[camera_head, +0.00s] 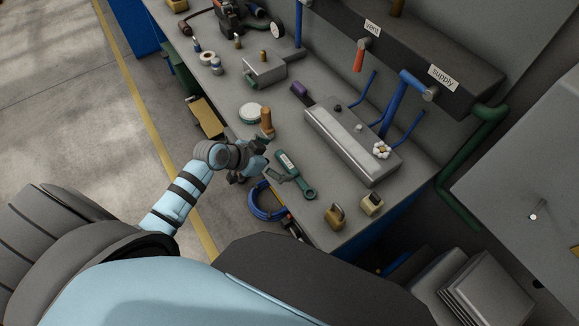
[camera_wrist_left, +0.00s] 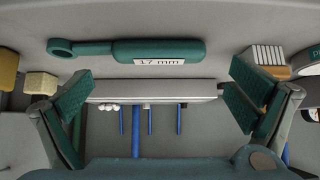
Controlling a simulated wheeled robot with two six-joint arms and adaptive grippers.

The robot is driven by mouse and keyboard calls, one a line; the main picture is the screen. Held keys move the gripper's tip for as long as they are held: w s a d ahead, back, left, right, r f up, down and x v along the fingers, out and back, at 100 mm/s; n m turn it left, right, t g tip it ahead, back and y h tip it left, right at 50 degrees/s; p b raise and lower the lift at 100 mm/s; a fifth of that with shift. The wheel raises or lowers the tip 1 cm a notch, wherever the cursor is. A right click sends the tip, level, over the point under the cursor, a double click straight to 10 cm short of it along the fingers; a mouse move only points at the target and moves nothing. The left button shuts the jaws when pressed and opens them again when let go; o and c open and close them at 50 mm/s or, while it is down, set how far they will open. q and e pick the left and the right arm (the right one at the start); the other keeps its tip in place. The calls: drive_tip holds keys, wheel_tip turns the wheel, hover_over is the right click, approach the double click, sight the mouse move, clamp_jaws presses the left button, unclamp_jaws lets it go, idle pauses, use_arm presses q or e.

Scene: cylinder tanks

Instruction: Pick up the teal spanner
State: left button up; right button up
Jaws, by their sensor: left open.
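The teal spanner (camera_head: 296,174) lies on the grey bench near its front edge, its ring end toward the lower right in the head view. In the left wrist view the teal spanner (camera_wrist_left: 160,50) lies crosswise, ring to the left, with a white "17 mm" label on its thick handle. My left gripper (camera_head: 266,164) is open and empty just left of the spanner, close to its handle. In the left wrist view my left gripper (camera_wrist_left: 160,93) has its teal-padded fingers wide apart, with the spanner beyond them and not between them. My right gripper is not in view.
A long grey metal block (camera_head: 345,138) stands behind the spanner. A brass padlock (camera_head: 335,216) and a cream block (camera_head: 371,203) sit to its right. A blue coil (camera_head: 264,203) is by the front edge.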

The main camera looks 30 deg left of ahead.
sight(286, 162)
use_arm(q)
drive_tip(key=x, duration=0.3)
drive_tip(key=shift+d+f, duration=0.15)
drive_tip(key=shift+w+d+f, duration=0.1)
drive_tip(key=shift+w+f, duration=0.15)
drive_tip(key=shift+s, duration=0.1)
drive_tip(key=c, duration=1.1)
drive_tip(key=shift+o, duration=0.2)
drive_tip(key=shift+r, duration=0.1)
